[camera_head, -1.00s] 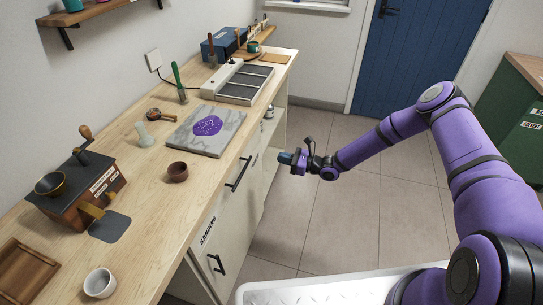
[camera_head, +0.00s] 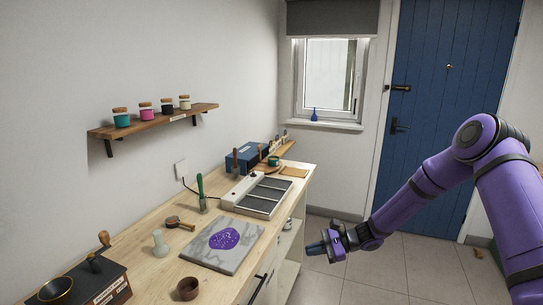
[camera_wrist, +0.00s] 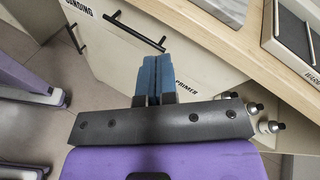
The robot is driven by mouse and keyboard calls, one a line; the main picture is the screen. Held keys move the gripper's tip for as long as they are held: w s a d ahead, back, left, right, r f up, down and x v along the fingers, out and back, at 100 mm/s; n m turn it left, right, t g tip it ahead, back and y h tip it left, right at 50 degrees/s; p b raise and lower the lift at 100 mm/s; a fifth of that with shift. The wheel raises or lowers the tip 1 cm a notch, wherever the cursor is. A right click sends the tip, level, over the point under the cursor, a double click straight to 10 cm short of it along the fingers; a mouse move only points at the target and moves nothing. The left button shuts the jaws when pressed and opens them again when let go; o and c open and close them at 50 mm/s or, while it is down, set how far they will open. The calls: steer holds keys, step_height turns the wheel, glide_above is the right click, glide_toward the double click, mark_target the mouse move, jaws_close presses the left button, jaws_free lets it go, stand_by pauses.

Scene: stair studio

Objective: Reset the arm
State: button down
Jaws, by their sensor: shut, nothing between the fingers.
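My purple arm reaches in from the right in the head view. My gripper (camera_head: 322,248) hangs over the floor, just right of the workbench, at about the height of its top edge. Its blue fingers are together and empty. In the wrist view the closed fingers of my gripper (camera_wrist: 154,78) point toward the cabinet front, which carries black handles and lettering. I cannot tell the exact gap to the cabinet.
The wooden workbench (camera_head: 140,248) runs along the left wall. On it are a marble slab (camera_head: 205,248) with a purple patch, a warming plate (camera_head: 264,195), a brown cup (camera_head: 188,289) and a grinder-like box (camera_head: 110,288).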

steer(key=s+d+r+n+h, duration=0.25)
steer(key=s+r, duration=0.25)
steer(key=r, duration=0.4)
steer(key=s+d+r+n+h, duration=0.2)
steer(key=s+r+n+h, duration=0.2)
steer(key=s+r, duration=0.3)
steer(key=s+d+r+n+h, duration=0.3)
steer(key=s+r, duration=0.1)
steer(key=r, duration=0.6)
steer(key=s+d+r+n+t+h, duration=0.1)
steer(key=s+d+r, duration=0.2)
steer(key=s, duration=0.4)
steer(key=s+d+r+n+t+h, duration=0.1)
steer(key=s+d+r+t+h, duration=0.1)
steer(key=s, duration=0.5)
steer(key=s+d+r+n+t+h, duration=0.1)
steer(key=s+d+r+t+h, duration=0.1)
steer(key=s+d+r, duration=0.3)
steer(key=shift+s+r, duration=0.6)
steer(key=shift+s, duration=0.6)
